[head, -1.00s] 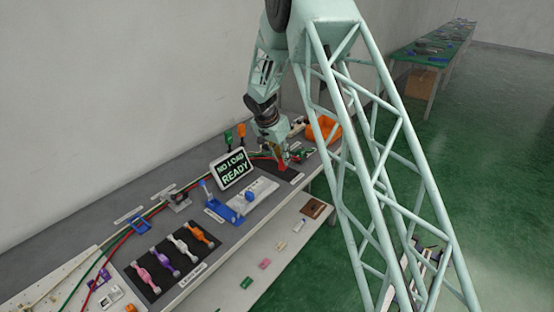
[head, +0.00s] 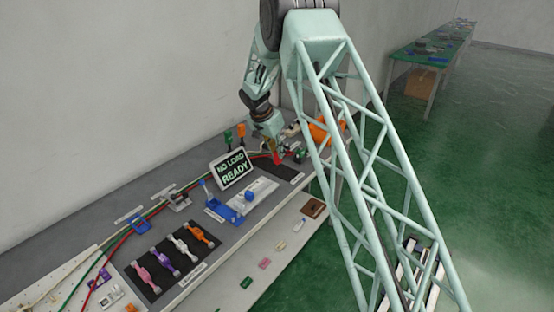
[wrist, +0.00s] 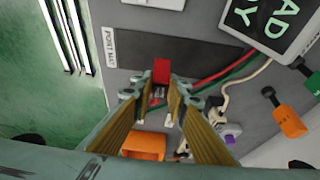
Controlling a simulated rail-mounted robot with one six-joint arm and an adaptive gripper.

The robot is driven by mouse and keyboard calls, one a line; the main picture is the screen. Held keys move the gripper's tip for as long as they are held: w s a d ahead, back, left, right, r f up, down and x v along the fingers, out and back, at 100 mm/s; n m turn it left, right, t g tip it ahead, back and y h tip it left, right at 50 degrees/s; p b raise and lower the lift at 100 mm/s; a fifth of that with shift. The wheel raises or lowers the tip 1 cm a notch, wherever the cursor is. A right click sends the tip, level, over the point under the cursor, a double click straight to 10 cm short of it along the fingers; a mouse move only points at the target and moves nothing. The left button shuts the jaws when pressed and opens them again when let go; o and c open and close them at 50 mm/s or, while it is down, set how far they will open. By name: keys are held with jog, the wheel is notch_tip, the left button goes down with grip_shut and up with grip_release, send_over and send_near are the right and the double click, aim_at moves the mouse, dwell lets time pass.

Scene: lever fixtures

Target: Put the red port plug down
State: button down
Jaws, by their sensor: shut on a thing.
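The red port plug (wrist: 161,70) sits between my gripper's fingertips (wrist: 159,88) in the wrist view, and the gripper is shut on it. In the head view the plug is a small red patch (head: 278,158) below my gripper (head: 275,148), near the black port mat (head: 284,174). The mat (wrist: 190,55) lies above and around the plug's end in the wrist view, with its label on its left edge. I cannot tell whether the plug touches the mat.
A tilted screen (head: 232,169) reading "NO LOAD READY" stands left of the mat. Red and green cables (wrist: 215,75) run beside the plug. Green and orange handles (head: 241,131) stand near the wall.

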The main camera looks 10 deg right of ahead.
aim_at(277, 158)
jog(key=shift+w+f, duration=0.1)
jog(key=shift+f, duration=1.7)
jog(key=shift+f+b, duration=0.15)
jog(key=shift+b, duration=0.3)
jog(key=c, duration=2.5)
grip_release()
jog(key=shift+c, duration=0.2)
jog(key=shift+a+r, duration=0.2)
jog(key=shift+r, duration=0.6)
jog(key=p+v, duration=0.1)
jog(key=v, duration=0.9)
jog(key=shift+s+r, duration=0.25)
jog(key=shift+r, duration=0.05)
jog(key=shift+a, duration=0.1)
